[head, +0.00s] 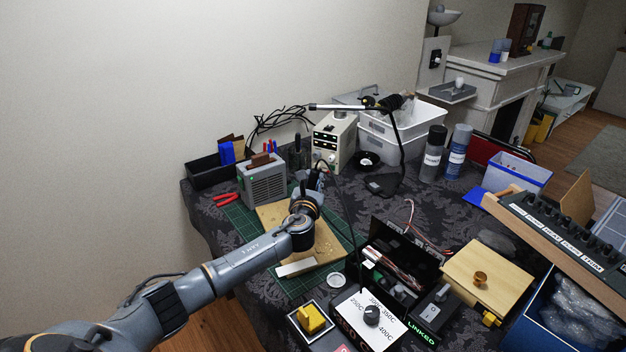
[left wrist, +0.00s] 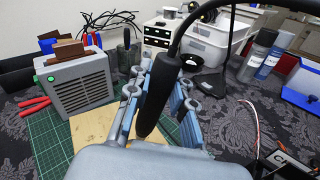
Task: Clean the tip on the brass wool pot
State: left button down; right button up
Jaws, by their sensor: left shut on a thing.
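My left gripper (head: 312,180) is over the green cutting mat (head: 240,213), near the grey fan box (head: 263,182). In the left wrist view its fingers (left wrist: 160,95) are shut around the black handle of the soldering iron (left wrist: 157,88). The iron's cable arches up and to the right. The iron's tip is hidden behind my gripper. I cannot make out the brass wool pot for sure in either view. A small round metal tin (head: 337,280) lies on the cloth by the mat's front right corner. My right gripper is not in view.
A yellow sponge (head: 312,320) sits in a tray at the front. A temperature dial (head: 372,315) is beside it. An open black case (head: 405,250) and a wooden box (head: 488,275) stand to the right. White bins (head: 400,130) and spray cans (head: 433,152) stand behind.

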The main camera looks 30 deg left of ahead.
pick_arm(q)
jog(key=shift+f, duration=0.2)
dwell(0.8)
jog(key=shift+r+p, duration=0.8)
jog(key=shift+p, duration=0.35)
jog(key=shift+f+b, duration=0.6)
jog(key=shift+f, duration=0.25)
jog(key=shift+p, duration=0.3)
